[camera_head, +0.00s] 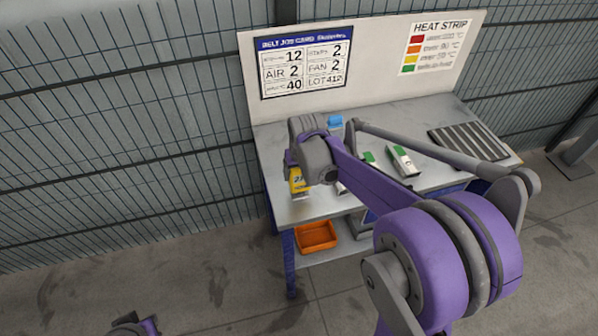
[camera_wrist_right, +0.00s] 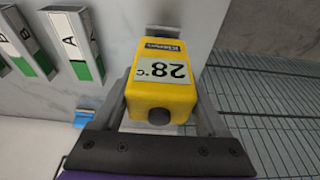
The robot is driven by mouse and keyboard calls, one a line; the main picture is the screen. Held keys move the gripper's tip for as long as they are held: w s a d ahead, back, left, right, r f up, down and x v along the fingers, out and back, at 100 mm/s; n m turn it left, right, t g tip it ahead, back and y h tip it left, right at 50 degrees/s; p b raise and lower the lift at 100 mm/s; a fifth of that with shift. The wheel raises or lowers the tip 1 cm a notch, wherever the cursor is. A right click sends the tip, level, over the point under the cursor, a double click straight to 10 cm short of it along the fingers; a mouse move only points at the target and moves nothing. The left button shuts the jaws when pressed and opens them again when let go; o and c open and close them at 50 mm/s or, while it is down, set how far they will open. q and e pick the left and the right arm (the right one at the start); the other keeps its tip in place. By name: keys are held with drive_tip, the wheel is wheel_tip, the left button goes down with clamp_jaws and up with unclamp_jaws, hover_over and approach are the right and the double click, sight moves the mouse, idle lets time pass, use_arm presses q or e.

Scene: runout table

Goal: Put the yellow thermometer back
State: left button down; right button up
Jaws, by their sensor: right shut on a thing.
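The yellow thermometer (camera_head: 298,184) is at the left part of the grey work table (camera_head: 287,214), below my right wrist. In the right wrist view the thermometer (camera_wrist_right: 160,98) sits between the two fingers of my right gripper (camera_wrist_right: 162,105), which is shut on it. Its display reads 28 °C, upside down in that view, with a dark round knob at the near end. In the head view my right arm hides the fingers and part of the table. Whether the thermometer touches the table is unclear. Only a small piece of my left arm shows at the bottom left, without its fingers.
White-and-green blocks, one (camera_head: 403,160) near the table's middle, also show in the wrist view, marked A (camera_wrist_right: 72,43). A blue item (camera_head: 335,121) lies behind my arm. A dark ribbed pad (camera_head: 468,146) is at the right. An orange bin (camera_head: 316,236) is on the lower shelf.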

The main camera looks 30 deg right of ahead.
drive_tip(key=shift+f, duration=0.15)
drive_tip(key=o, duration=1.2)
drive_tip(key=shift+c, duration=0.2)
drive_tip(key=shift+r, duration=0.25)
drive_tip(key=d+v, duration=0.1)
drive_tip(key=v, duration=1)
drive_tip(key=s+a+f+n+t, duration=0.1)
drive_tip(key=s+a+f, duration=0.3)
drive_tip(key=s, duration=0.4)
drive_tip(key=s+a+f+n+t, duration=0.1)
drive_tip(key=s+a+f, duration=0.3)
drive_tip(key=s+a, duration=0.2)
drive_tip(key=s+p, duration=0.1)
drive_tip(key=s, duration=0.1)
drive_tip(key=shift+s+a+n+t+y, duration=0.3)
drive_tip(key=shift+a+n+y, duration=0.05)
drive_tip(key=shift+n+y, duration=0.05)
